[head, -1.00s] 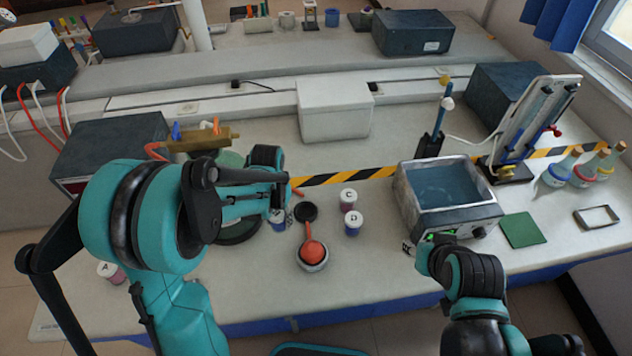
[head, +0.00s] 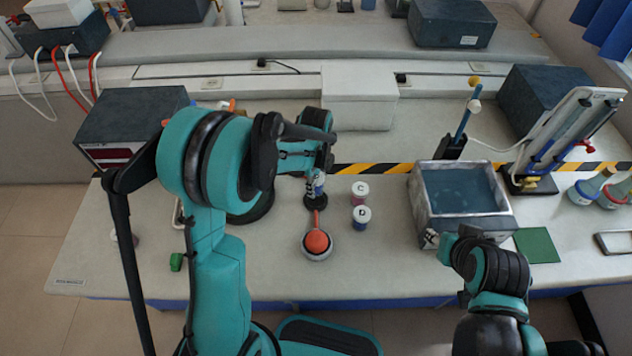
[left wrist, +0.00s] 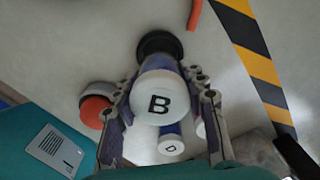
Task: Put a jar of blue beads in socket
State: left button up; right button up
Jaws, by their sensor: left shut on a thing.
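My left gripper (head: 318,172) is shut on a jar of blue beads (head: 319,184), held roughly upright. In the left wrist view its white lid marked B (left wrist: 160,100) sits between the fingers (left wrist: 160,112). The round black socket (head: 316,201) is just below the jar in the head view; it also shows in the left wrist view (left wrist: 160,42), partly hidden by the jar. I cannot tell whether the jar's base touches it. My right gripper (head: 442,243) is by the water bath's front corner; its fingers are unclear.
Jar C (head: 360,190) and jar D (head: 361,217) stand right of the socket. An orange ball-like piece (head: 316,241) rests in a pale holder in front. The water bath (head: 422,215) stands farther right. Bare bench lies between the jars and the bath.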

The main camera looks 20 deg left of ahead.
pick_arm(q)
jog(key=shift+f+b, duration=1.45)
jog(key=shift+f, duration=0.75)
jog(key=shift+f+b, duration=0.35)
jog(key=shift+f+b, duration=0.45)
jog(key=shift+b, duration=0.1)
jog(key=o, duration=1.3)
jog(key=shift+r, duration=0.1)
notch_tip(320, 180, up, 12)
jog(key=shift+f, duration=0.1)
